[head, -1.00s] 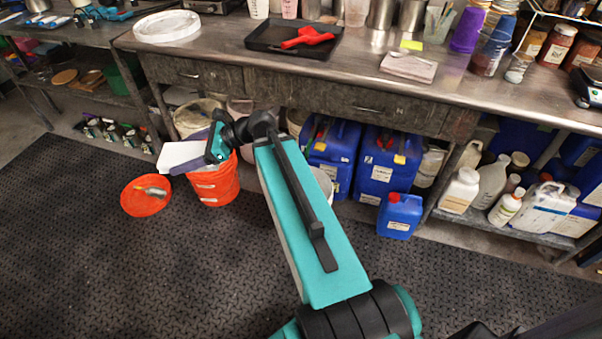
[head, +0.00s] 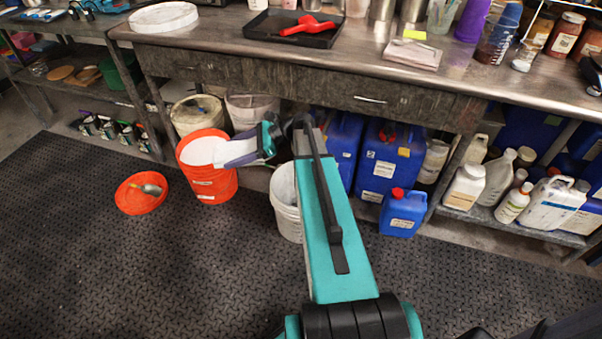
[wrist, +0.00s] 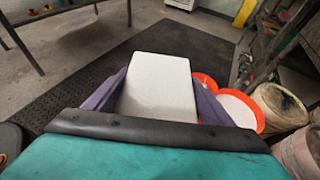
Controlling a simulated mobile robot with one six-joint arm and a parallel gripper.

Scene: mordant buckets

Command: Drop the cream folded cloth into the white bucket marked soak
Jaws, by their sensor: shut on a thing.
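My gripper (head: 243,152) is shut on a pale, flat slab, which I take for the cream folded cloth (head: 232,152). In the wrist view the cloth (wrist: 160,85) lies between the two purple fingers and sticks out beyond them. In the head view it overlaps the right side of an orange bucket (head: 215,187) with white contents. A white bucket (head: 286,222) stands on the floor to the right of the orange one, partly hidden behind my arm. I cannot read any soak mark on it.
Two more pale buckets (head: 197,113) stand under the bench, behind the orange one. Blue canisters (head: 403,215) stand to the right of my arm. The bench edge (head: 330,82) runs behind.

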